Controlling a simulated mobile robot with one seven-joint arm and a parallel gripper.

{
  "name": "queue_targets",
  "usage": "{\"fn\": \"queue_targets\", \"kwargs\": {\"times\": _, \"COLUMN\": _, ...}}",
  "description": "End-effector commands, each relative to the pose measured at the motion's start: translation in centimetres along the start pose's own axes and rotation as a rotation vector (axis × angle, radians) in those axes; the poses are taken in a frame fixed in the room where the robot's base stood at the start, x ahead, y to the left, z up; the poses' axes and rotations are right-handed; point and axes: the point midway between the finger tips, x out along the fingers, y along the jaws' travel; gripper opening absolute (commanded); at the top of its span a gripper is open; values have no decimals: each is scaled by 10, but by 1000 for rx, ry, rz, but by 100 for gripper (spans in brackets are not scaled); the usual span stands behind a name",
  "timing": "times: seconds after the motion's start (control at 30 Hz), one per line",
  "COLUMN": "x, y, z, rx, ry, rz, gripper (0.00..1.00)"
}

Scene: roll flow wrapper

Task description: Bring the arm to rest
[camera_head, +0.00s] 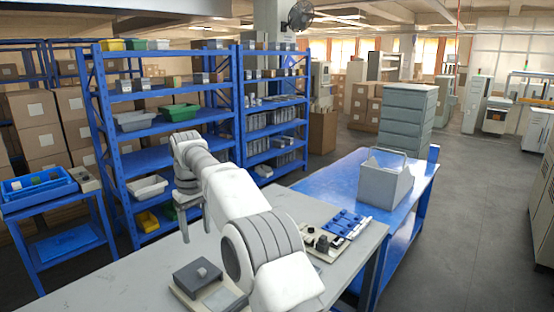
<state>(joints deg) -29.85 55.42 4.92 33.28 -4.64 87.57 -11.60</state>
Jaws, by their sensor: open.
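My arm (240,205) reaches from the lower middle of the head view toward the blue shelving, raised above the grey bench. My gripper (184,226) hangs at its far end, fingers pointing down. The gripper is open, and I see nothing between its fingers. It is apart from the bench top and from the things on it. The arm hides part of the bench and the lower shelves.
On the grey bench (110,290) are a grey block-like fixture (198,278) and a blue-and-white fixture (345,226). A blue table (330,190) with a grey bin (386,180) adjoins it. Blue shelves (160,158) stand behind.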

Motion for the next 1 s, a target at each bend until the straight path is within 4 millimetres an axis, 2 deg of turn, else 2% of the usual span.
{"fn": "queue_targets", "kwargs": {"times": 0.03, "x": -19, "y": 9, "z": 9, "rx": 20, "ry": 14, "rz": 7, "gripper": 62}}
{"fn": "queue_targets", "kwargs": {"times": 0.2, "x": -67, "y": 36, "z": 44, "rx": 92, "ry": 56, "rz": 29, "gripper": 62}}
{"fn": "queue_targets", "kwargs": {"times": 0.37, "x": -106, "y": 56, "z": 86, "rx": 162, "ry": 96, "rz": 50, "gripper": 62}}
{"fn": "queue_targets", "kwargs": {"times": 0.5, "x": -133, "y": 67, "z": 129, "rx": 225, "ry": 129, "rz": 67, "gripper": 62}}
{"fn": "queue_targets", "kwargs": {"times": 0.8, "x": -169, "y": 76, "z": 233, "rx": 370, "ry": 202, "rz": 106, "gripper": 62}}
{"fn": "queue_targets", "kwargs": {"times": 1.0, "x": -173, "y": 68, "z": 306, "rx": 469, "ry": 252, "rz": 131, "gripper": 62}}
